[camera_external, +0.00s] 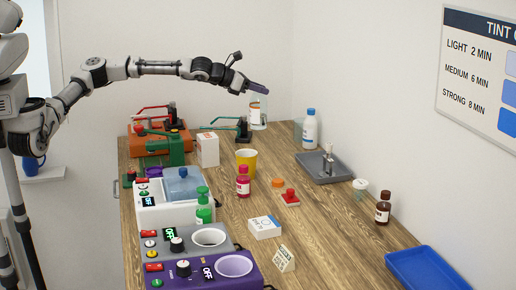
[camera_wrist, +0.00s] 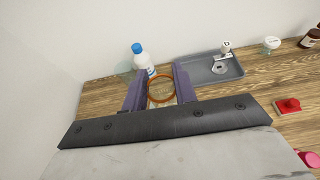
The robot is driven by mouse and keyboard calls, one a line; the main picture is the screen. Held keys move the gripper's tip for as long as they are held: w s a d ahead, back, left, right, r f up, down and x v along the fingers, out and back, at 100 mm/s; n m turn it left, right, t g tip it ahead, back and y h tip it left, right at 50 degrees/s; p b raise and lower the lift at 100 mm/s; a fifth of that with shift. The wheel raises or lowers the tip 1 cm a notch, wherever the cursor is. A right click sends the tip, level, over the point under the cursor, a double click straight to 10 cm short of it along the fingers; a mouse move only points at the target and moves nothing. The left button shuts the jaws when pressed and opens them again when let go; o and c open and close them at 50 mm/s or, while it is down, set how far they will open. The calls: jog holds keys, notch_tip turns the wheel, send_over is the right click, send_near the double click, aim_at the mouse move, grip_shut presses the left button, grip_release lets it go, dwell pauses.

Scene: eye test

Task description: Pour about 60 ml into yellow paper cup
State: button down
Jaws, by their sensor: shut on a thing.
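The container (camera_external: 255,110) hangs about upright below the fingers, with a small label. I cannot tell how much liquid it holds.
A white bottle with a blue cap (camera_external: 310,128) and a grey tray with a stand (camera_external: 318,172) are at the back right. A pale clear vessel (camera_wrist: 124,69) shows beyond my gripper.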

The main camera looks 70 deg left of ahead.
aim_at(253, 97)
jog(key=f, duration=0.1)
jog(key=d+f+m+h+p, duration=0.1)
jog(key=f+h, duration=0.1)
jog(key=shift+s+d+f+m+p, duration=0.2)
jog(key=shift+s+f+m+p, duration=0.15)
jog(key=shift+f+m, duration=0.05)
jog(key=s+f+h+p, duration=0.1)
jog(key=f, duration=0.1)
jog(key=s+f+m+h+p, duration=0.1)
jog(key=f, duration=0.1)
jog(key=s+f+m+p, duration=0.1)
jog(key=s+f, duration=0.1)
jog(key=shift+s+a+f+g+h, duration=0.1)
jog(key=shift+g+h, duration=0.3)
jog(key=shift+s+f+m, duration=0.3)
jog(key=shift+s+f, duration=0.05)
jog(key=shift+f, duration=0.05)
